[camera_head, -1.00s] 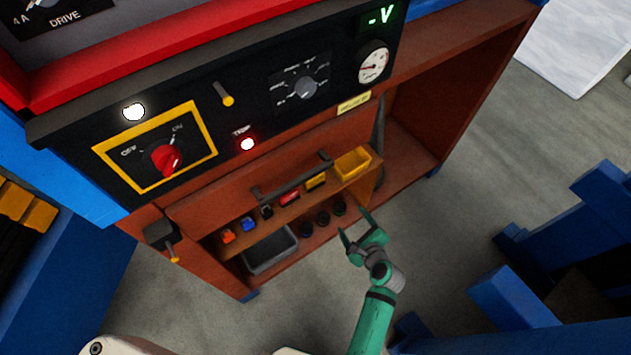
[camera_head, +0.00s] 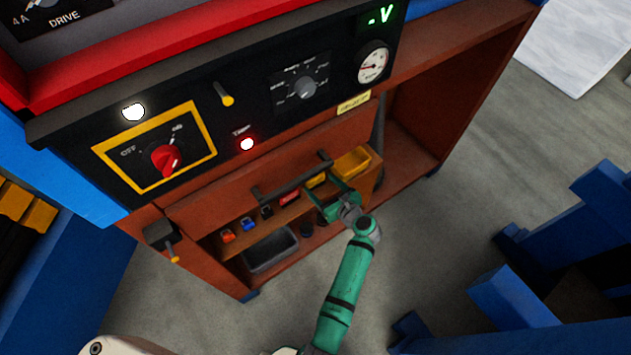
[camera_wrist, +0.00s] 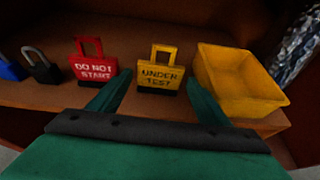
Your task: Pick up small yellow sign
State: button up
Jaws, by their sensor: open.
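The small yellow sign (camera_wrist: 160,75) reads "UNDER TEST". It stands upright on a dark base on the wooden shelf, with a loop handle on top. In the head view the sign (camera_head: 317,180) is partly hidden behind my gripper. My green gripper (camera_wrist: 156,90) is open in front of the shelf, and its two fingers point toward the sign, one on each side of it in the wrist picture. I cannot tell how far the fingertips are from it. In the head view my gripper (camera_head: 334,202) is at the shelf's right part.
A red "DO NOT START" sign (camera_wrist: 92,65) stands left of the yellow one. A yellow bin (camera_wrist: 238,80) stands close on the right. Black (camera_wrist: 40,66) and blue (camera_wrist: 10,68) padlocks are farther left. A grey handle bar (camera_head: 292,178) runs above the shelf; a grey tray (camera_head: 270,250) sits below.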

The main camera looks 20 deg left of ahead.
aim_at(316, 180)
jog(key=shift+x, duration=2.3)
jog(key=shift+a+r, duration=0.1)
jog(key=shift+r, duration=0.1)
jog(key=c, duration=0.8)
